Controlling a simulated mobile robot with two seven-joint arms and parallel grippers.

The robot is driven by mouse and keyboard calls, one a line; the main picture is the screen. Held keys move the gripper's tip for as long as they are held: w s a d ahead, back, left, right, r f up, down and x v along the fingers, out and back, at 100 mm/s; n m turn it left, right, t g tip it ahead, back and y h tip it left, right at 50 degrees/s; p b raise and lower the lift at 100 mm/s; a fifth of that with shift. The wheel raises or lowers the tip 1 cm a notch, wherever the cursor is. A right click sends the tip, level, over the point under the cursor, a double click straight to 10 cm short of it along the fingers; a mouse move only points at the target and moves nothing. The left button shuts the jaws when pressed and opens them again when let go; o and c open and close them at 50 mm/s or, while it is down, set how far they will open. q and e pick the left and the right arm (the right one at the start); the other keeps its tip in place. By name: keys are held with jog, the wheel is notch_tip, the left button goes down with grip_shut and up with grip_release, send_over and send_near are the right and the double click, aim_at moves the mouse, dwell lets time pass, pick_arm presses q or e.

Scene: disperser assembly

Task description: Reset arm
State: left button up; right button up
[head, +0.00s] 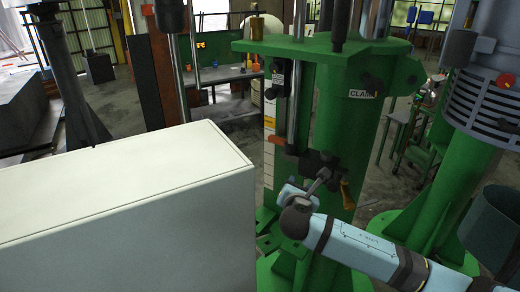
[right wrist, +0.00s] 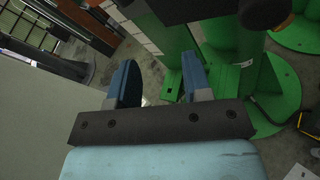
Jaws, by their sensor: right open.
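My right arm (head: 365,247) comes in from the lower right in the head view. My right gripper (head: 289,194) is in front of the green disperser stand (head: 345,125), beside a dark lever with a dark clamp block (head: 318,163) and a brass-coloured handle (head: 347,194). Whether it touches the lever cannot be told in the head view. In the right wrist view, the two blue fingers of my right gripper (right wrist: 158,72) are apart with nothing between them. The green stand (right wrist: 178,60) shows beyond them. My left gripper is not in view.
A large white box-like cabinet (head: 130,200) fills the left front, close to my right gripper. A second green machine with a grey ribbed motor (head: 485,100) stands at the right. A workbench (head: 215,78) and open floor lie behind.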

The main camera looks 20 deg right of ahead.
jog(key=s+a+f+m+g+y, duration=0.2)
jog(key=s+a+f+m+y, duration=0.25)
jog(key=s+f, duration=0.45)
jog(key=s+a+f+m+g+y, duration=0.2)
jog(key=s+a+f+m+y, duration=0.3)
jog(key=f, duration=0.5)
jog(key=s+d+f+m, duration=0.1)
jog(key=s+f+m, duration=0.2)
jog(key=s+m, duration=0.4)
jog(key=s+d+f+m, duration=0.2)
jog(key=s+f+m, duration=0.2)
jog(key=s+m, duration=0.3)
jog(key=s, duration=0.4)
jog(key=shift+f+t, duration=0.25)
jog(key=shift+t, duration=0.15)
jog(key=shift+s, duration=0.1)
